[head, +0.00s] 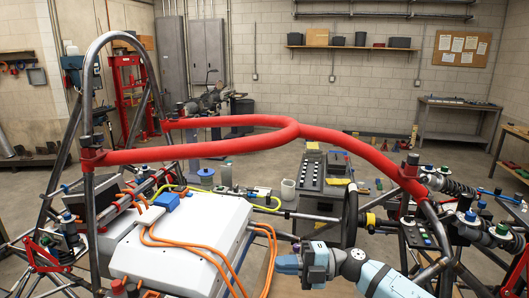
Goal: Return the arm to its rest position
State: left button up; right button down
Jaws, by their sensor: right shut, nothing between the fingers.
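My right arm (378,277), pale blue and grey, comes in from the bottom right edge and reaches left, low in the head view. My right gripper (284,264) points left at its end, with pale blue fingers shut and nothing between them. It appears just right of the white box (180,245) and its orange cables (208,260); I cannot tell the exact gap. My left arm and left gripper are not in view.
A tube chassis with a red padded bar (215,143) spans the view above my gripper. A black steering wheel (349,215) stands behind my right wrist. Coil-over shocks (448,183) and tubes crowd the right. A dark case (322,180) stands beyond; open floor lies farther back.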

jog(key=s+d+f+m+t+h, duration=0.3)
jog(key=s+d+f+m+h, duration=0.2)
jog(key=s+f+m, duration=0.4)
jog(key=s+d+f+m+t+h, duration=0.4)
jog(key=s+d+f+m+h, duration=0.1)
jog(key=s+f+m, duration=0.4)
jog(key=s+d+f+m+t+h, duration=0.4)
jog(key=s+f+m, duration=0.6)
jog(key=m, duration=0.3)
jog(key=shift+d+f+h+p, duration=0.4)
jog(key=shift+d+f+h, duration=0.2)
jog(key=shift+h, duration=0.1)
jog(key=shift+s, duration=0.1)
